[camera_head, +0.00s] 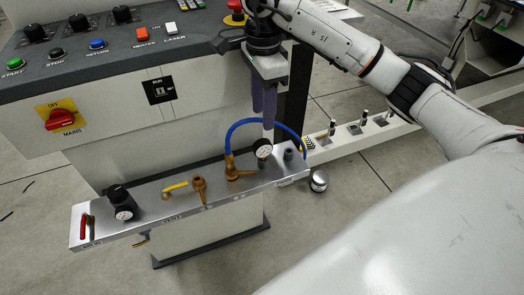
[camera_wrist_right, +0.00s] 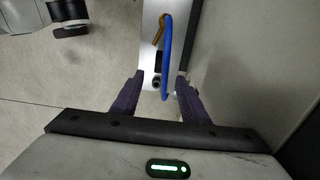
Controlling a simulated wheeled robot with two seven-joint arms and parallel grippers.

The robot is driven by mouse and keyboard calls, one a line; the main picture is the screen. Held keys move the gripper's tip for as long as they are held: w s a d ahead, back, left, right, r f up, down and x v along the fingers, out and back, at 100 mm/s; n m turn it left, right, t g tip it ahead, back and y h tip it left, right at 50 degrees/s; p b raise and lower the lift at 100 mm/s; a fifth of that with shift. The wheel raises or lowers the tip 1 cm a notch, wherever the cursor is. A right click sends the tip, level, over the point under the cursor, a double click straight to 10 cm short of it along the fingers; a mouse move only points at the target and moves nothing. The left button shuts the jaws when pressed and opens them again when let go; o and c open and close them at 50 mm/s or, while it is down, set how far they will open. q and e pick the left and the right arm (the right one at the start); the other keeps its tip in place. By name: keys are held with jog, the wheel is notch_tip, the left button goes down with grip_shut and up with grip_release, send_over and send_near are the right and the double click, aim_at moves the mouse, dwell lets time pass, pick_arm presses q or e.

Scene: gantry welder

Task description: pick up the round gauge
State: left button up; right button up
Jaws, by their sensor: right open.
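A round gauge (camera_head: 263,149) with a white dial and dark rim stands near the right end of the metal shelf (camera_head: 150,218). My right gripper (camera_head: 265,122) points down just above it, with its purple fingers close over the gauge in the head view. In the right wrist view the fingers (camera_wrist_right: 159,92) are spread apart with the shelf end between and beyond them, and I see nothing held. A small dark round part there may be the gauge, but I cannot tell. Another round dial (camera_head: 124,213) sits on a black regulator at the shelf's left. My left gripper is not in view.
A blue hose (camera_head: 240,122) arches behind the gauge from a brass fitting (camera_head: 231,168). A brass valve (camera_head: 199,188) and a yellow-handled lever (camera_head: 176,187) stand further left. The control panel (camera_head: 100,100) rises behind. A silver round object (camera_head: 319,181) is beside the shelf's right end.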

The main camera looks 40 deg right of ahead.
aim_at(262, 141)
notch_tip(262, 141, down, 10)
jog(key=shift+r+b, duration=0.15)
jog(key=shift+b, duration=0.45)
grip_shut()
